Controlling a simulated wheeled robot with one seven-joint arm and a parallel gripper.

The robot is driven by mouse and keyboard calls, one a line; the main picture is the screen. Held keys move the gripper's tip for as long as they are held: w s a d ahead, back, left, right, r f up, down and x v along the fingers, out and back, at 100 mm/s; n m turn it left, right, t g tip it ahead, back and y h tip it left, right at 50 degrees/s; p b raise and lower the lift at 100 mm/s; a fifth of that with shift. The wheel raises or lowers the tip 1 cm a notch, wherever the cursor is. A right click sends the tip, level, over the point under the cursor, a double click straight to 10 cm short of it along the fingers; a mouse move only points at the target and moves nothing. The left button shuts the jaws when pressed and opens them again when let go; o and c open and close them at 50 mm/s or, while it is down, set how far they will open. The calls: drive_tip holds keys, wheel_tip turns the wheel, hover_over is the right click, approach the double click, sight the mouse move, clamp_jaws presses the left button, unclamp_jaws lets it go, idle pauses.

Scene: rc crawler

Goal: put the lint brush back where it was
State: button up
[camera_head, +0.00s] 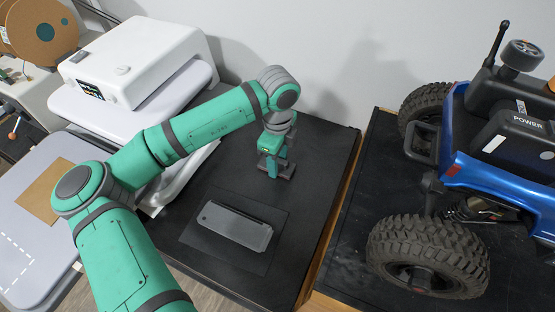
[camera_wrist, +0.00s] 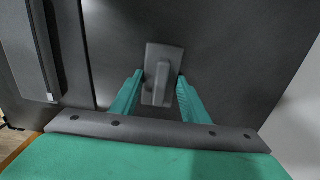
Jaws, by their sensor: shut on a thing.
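The lint brush, a small grey block with a raised grip, is between the green fingers of my gripper (camera_wrist: 160,88) in the wrist view, where its grey body (camera_wrist: 164,54) shows. My gripper is shut on it. In the head view my gripper (camera_head: 273,162) points down over the back right part of the black table top, and a dark end of the brush (camera_head: 287,172) shows beside the fingers. I cannot tell whether the brush touches the table or hangs just above it.
A grey metal plate or tray (camera_head: 236,225) lies on a dark mat (camera_head: 198,242) at the table's front. A white machine (camera_head: 140,60) stands left. A blue toy crawler (camera_head: 500,190) stands on a separate black surface right. The wall is close behind my gripper.

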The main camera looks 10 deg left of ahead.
drive_tip(key=shift+f, duration=0.1)
drive_tip(key=o, duration=1)
wheel_tip(320, 180, up, 12)
idle(0.6)
